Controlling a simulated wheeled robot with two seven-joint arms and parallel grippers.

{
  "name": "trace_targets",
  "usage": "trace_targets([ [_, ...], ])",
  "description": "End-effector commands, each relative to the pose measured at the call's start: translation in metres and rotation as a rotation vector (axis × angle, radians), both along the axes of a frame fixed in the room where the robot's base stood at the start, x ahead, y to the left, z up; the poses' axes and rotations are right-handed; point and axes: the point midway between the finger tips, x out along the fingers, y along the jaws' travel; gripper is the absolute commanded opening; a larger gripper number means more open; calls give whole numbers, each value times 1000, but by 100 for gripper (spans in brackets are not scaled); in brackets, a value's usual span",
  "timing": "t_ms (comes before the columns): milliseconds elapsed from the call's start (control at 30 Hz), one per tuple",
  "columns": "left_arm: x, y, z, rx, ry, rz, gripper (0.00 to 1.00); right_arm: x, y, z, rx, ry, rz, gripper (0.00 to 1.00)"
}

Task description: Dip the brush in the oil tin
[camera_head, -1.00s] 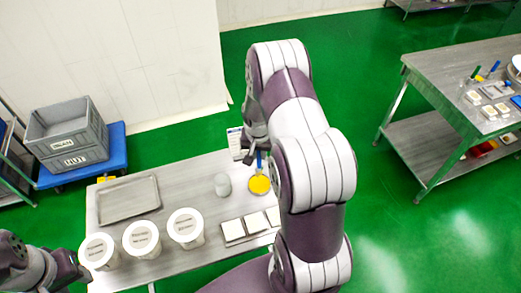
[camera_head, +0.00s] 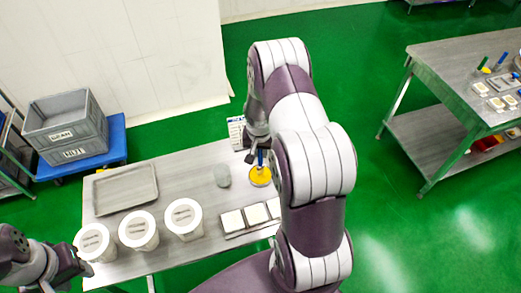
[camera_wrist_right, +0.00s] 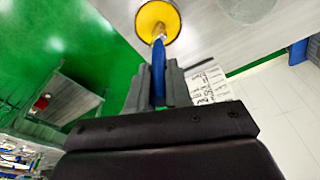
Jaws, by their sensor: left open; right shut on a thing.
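The yellow oil tin (camera_head: 260,177) stands on the steel table near its right end. My right gripper (camera_head: 258,146) is above it, partly hidden by my own arm. In the right wrist view that gripper (camera_wrist_right: 159,88) is shut on the blue handle of the brush (camera_wrist_right: 158,68). The brush points at the yellow tin (camera_wrist_right: 146,17), and its head overlaps the tin's round opening. I cannot tell whether the bristles touch the oil. The brush handle (camera_head: 261,157) shows just above the tin in the head view. My left gripper (camera_head: 78,264) is open and empty at the lower left.
The table (camera_head: 185,171) also bears a grey tray (camera_head: 125,206), three white lidded tubs (camera_head: 138,231), a grey cup (camera_head: 222,176) and white pads (camera_head: 232,221). Grey crates (camera_head: 66,128) stand behind left. Another steel table (camera_head: 440,75) is at the right.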

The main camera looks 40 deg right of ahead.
Motion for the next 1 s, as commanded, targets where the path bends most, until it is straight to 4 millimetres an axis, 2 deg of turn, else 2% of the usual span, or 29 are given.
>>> trace_targets([
  [1000, 0, 0, -8, 0, 0, 0, 43, 0, 0, -10, 0, 0, 0, 0],
])
